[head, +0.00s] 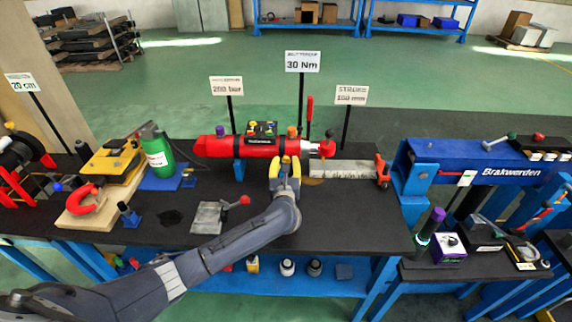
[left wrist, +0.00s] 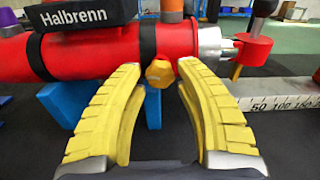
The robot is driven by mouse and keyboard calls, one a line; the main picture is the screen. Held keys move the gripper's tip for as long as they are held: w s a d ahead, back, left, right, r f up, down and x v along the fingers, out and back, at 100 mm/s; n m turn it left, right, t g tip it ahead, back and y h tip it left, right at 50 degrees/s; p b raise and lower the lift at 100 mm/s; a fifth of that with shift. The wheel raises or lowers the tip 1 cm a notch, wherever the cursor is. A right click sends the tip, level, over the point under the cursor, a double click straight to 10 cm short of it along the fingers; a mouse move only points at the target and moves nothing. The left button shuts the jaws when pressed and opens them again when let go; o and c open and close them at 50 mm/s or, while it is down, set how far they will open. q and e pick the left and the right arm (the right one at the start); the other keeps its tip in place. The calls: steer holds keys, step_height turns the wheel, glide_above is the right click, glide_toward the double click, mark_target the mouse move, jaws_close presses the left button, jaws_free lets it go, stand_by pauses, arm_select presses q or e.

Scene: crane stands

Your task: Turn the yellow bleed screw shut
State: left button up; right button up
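The yellow bleed screw (left wrist: 160,73) is a hex head on the near side of the red cylinder (head: 215,146). In the left wrist view the cylinder (left wrist: 100,50) lies across the top, with a black block marked Halbrenn (left wrist: 80,14) on it. My left gripper (head: 285,159) is at the cylinder's near side. In the left wrist view its yellow fingers (left wrist: 160,68) stand open, one on each side of the screw, with a small gap at each side. My right gripper is not in view.
Blue supports (head: 239,170) hold the cylinder above the black bench. A green bottle (head: 156,152) stands left. Sign posts (head: 302,95) rise behind.

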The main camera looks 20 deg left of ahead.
arm_select(q)
jaws_close()
steer(key=shift+f+m, duration=0.1)
steer(key=shift+m, duration=0.4)
steer(key=shift+s+a+m, duration=0.1)
steer(key=shift+a+m, duration=0.05)
steer(key=shift+m, duration=7.15)
steer(key=shift+o, duration=0.5)
jaws_free()
steer(key=shift+a, duration=0.1)
steer(key=o, duration=0.3)
steer(key=shift+r, duration=0.2)
